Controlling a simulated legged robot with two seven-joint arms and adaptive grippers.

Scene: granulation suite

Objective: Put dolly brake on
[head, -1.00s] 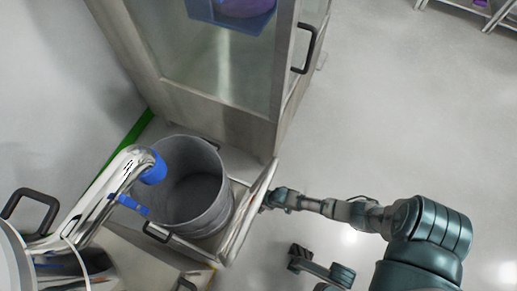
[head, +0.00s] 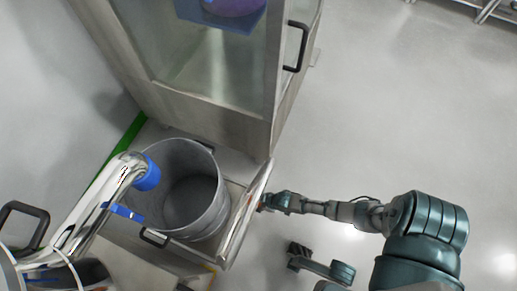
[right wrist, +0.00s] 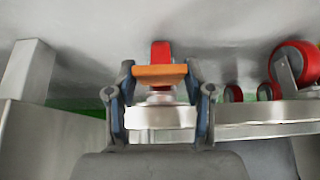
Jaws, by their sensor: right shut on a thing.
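The dolly (head: 247,217) is a low steel frame that carries a large grey drum (head: 217,205) in the head view. My right gripper (head: 265,201) is low at the dolly's right side in that view. In the right wrist view a flat orange brake pedal (right wrist: 160,74) sits at a red caster wheel (right wrist: 161,51) beside the dolly's steel edge (right wrist: 240,131). My right gripper is shut on the orange pedal, with one finger at each end. In the head view the pedal and caster are hidden. My left gripper is not in view.
A tall steel cabinet (head: 215,125) with a glass front and black handle (head: 297,46) stands behind the drum. A shiny pipe with a blue clip (head: 126,212) reaches over the drum's left side. More red casters (right wrist: 297,62) show at right. Floor to the right is open.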

